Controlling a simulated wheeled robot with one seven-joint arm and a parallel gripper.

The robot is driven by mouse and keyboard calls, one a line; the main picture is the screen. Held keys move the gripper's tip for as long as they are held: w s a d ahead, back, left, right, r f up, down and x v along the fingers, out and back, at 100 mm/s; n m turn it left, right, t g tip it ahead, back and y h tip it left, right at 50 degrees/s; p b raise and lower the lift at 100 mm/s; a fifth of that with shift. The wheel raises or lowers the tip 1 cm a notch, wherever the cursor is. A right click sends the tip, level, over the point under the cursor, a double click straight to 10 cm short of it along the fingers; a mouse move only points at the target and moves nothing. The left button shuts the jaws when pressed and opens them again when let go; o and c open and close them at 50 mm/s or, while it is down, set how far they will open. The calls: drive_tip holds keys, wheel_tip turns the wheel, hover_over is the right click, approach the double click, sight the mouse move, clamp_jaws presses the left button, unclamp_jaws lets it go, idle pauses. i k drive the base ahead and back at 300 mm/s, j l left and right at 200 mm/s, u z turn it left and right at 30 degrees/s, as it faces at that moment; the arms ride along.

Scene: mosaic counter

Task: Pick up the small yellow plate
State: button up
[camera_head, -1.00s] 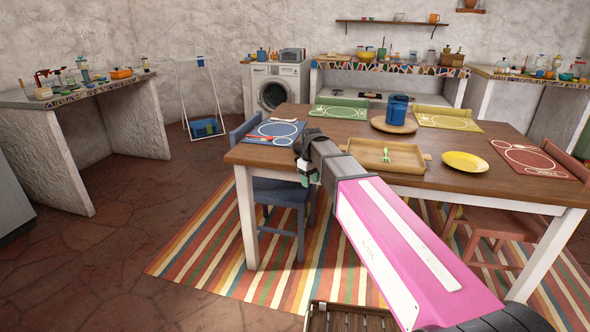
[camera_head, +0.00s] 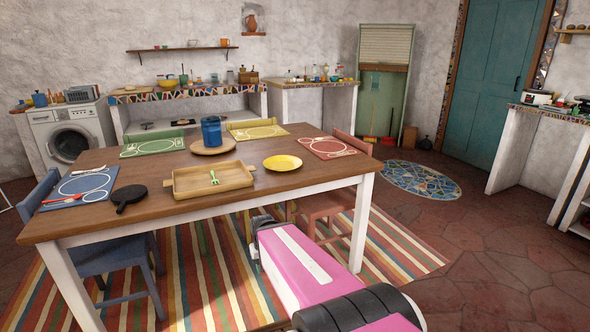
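The small yellow plate (camera_head: 283,163) lies flat on the wooden table (camera_head: 240,200), right of the wooden tray and near the table's front right part. Nothing is on the plate. My pink arm reaches up from the bottom of the picture and ends below and in front of the table's front edge, lower than the plate. My gripper is hidden or too unclear at the arm's far end, so its fingers cannot be made out.
A wooden tray (camera_head: 180,190) with a green fork (camera_head: 214,178) sits left of the plate. A black pan (camera_head: 129,196), a blue pot (camera_head: 211,131) and a red placemat (camera_head: 327,148) are also on the table. A red chair (camera_head: 322,204) stands below. The floor at right is open.

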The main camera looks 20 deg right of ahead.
sight(279, 162)
drive_tip(key=i+j+z, duration=0.1)
drive_tip(key=z, duration=0.4)
drive_tip(key=i+j+z, duration=0.1)
drive_tip(key=z, duration=0.35)
drive_tip(key=i+j+z, duration=0.15)
drive_tip(key=z, duration=0.35)
